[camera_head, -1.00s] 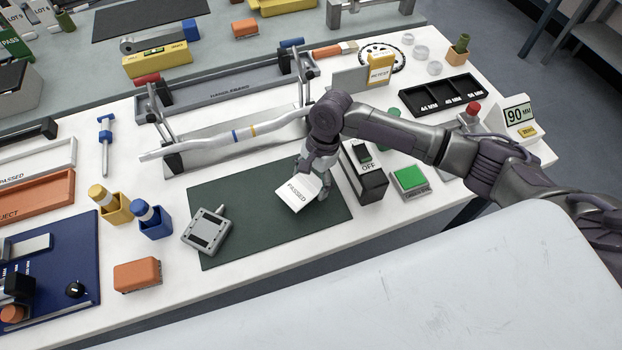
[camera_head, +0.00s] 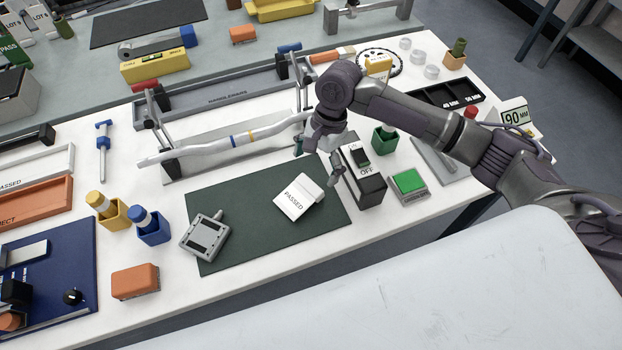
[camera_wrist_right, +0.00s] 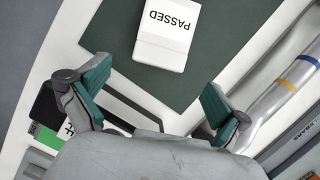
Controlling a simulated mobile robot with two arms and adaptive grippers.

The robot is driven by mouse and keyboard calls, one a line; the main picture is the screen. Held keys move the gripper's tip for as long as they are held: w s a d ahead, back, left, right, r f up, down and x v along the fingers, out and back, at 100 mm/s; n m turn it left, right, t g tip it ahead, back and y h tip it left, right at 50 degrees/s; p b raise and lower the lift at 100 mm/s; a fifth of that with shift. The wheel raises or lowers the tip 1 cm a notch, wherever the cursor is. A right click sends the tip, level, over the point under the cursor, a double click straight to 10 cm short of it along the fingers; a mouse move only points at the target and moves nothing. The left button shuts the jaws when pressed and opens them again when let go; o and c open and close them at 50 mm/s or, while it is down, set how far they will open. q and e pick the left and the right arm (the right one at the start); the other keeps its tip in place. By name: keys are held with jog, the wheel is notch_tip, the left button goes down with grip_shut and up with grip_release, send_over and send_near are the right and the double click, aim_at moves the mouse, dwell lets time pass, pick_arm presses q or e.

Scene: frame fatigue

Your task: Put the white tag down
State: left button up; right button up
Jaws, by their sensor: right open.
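The white tag (camera_head: 298,198), marked PASSED, lies on the dark green mat (camera_head: 258,236), right of its middle. In the right wrist view the tag (camera_wrist_right: 166,32) lies on the mat beyond the fingertips, clear of both. My right gripper (camera_head: 319,160) is above the mat's back right edge, behind and to the right of the tag. Its two green-padded fingers (camera_wrist_right: 155,98) are spread apart with nothing between them. My left gripper does not show.
A grey device (camera_head: 205,238) lies on the mat left of the tag. A black OFF switch box (camera_head: 366,184) stands close right of my right gripper, with a green button (camera_head: 408,181) beyond it. A bent silver tube (camera_head: 220,146) lies on a fixture behind the mat.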

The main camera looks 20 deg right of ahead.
jog(key=v, duration=0.5)
jog(key=shift+f, duration=0.1)
dwell(0.4)
